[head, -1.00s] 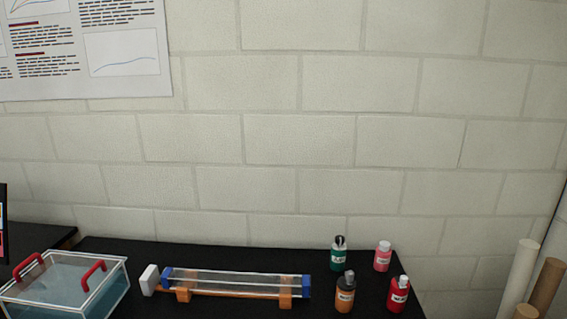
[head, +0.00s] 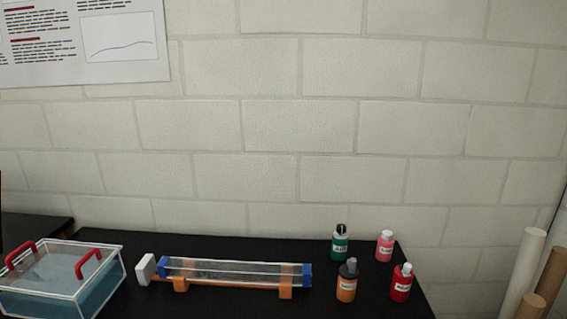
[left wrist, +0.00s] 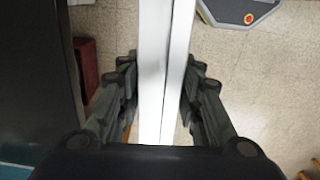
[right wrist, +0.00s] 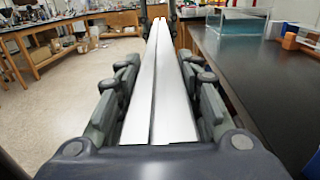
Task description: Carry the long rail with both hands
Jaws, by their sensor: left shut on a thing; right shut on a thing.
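The long rail is a pale silver bar with a groove along its length. In the left wrist view the rail (left wrist: 165,70) runs from top to bottom between the fingers of my left gripper (left wrist: 160,95), which is shut on it. In the right wrist view the rail (right wrist: 156,85) stretches away from me between the fingers of my right gripper (right wrist: 160,105), also shut on it. The rail is over the floor beside a black bench. Neither gripper nor the rail shows in the head view.
The black bench (right wrist: 265,85) edges close along the right. A clear water tank (head: 62,280), a clear tube on orange supports (head: 235,272) and several paint bottles (head: 346,280) stand on black benches. Tall rolls (head: 528,275) stand at right. Speckled floor (left wrist: 270,90) is open below.

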